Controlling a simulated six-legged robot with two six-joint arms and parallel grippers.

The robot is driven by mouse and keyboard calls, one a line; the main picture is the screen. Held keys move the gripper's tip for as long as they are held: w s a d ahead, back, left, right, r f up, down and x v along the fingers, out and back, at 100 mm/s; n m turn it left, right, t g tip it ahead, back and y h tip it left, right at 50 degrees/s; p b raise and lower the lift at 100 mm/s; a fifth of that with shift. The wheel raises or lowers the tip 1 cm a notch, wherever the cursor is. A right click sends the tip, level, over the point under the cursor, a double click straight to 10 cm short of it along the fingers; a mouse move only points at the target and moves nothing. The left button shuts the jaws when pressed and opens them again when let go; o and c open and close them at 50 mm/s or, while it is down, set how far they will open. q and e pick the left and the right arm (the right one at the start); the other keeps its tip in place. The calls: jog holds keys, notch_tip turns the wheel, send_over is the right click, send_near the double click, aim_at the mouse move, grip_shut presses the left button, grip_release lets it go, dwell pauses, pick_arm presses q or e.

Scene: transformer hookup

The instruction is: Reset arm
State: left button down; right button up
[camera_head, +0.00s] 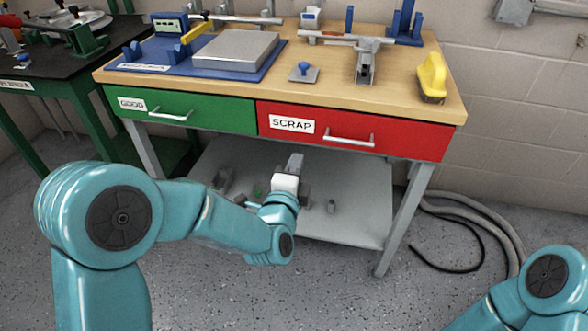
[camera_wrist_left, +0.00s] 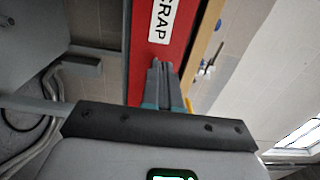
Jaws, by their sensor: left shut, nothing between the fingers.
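My left gripper (camera_head: 295,162) is in front of the workbench, below the red SCRAP drawer (camera_head: 385,139). Its fingers are together and hold nothing. In the left wrist view the closed fingers (camera_wrist_left: 161,68) point at the front of the red drawer (camera_wrist_left: 143,75), with the SCRAP label (camera_wrist_left: 161,20) close by. Whether the fingertips touch the drawer cannot be told. My right arm shows only as a teal link in the lower right corner of the head view, and its gripper is out of the picture.
The wooden bench top (camera_head: 330,90) carries a blue fixture with a grey plate (camera_head: 236,51), a yellow-handled brush (camera_head: 432,77) and other tools. The green GOOD drawer (camera_head: 220,112) looks closed. A lower shelf (camera_head: 355,220) holds small parts. Cables (camera_head: 480,225) lie on the floor at right.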

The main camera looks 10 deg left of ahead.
pick_arm(q)
jog(key=s+a+f+g+y, duration=0.1)
jog(key=s+a+f+g, duration=0.15)
jog(key=f, duration=0.45)
jog(key=s+a+f+g, duration=0.1)
jog(key=a+f, duration=0.3)
jog(key=f, duration=0.3)
jog(key=s+d+f+n+g+h, duration=0.3)
jog(key=s+f+n+g, duration=0.65)
jog(key=s+f, duration=0.8)
jog(key=s+d+f+n+g+h, duration=0.25)
jog(key=s+n+g, duration=0.25)
jog(key=s+n, duration=0.45)
notch_tip(320, 180, up, 23)
jog(key=n+p, duration=0.1)
jog(key=p, duration=2.2)
jog(key=shift+w+d+p, duration=0.3)
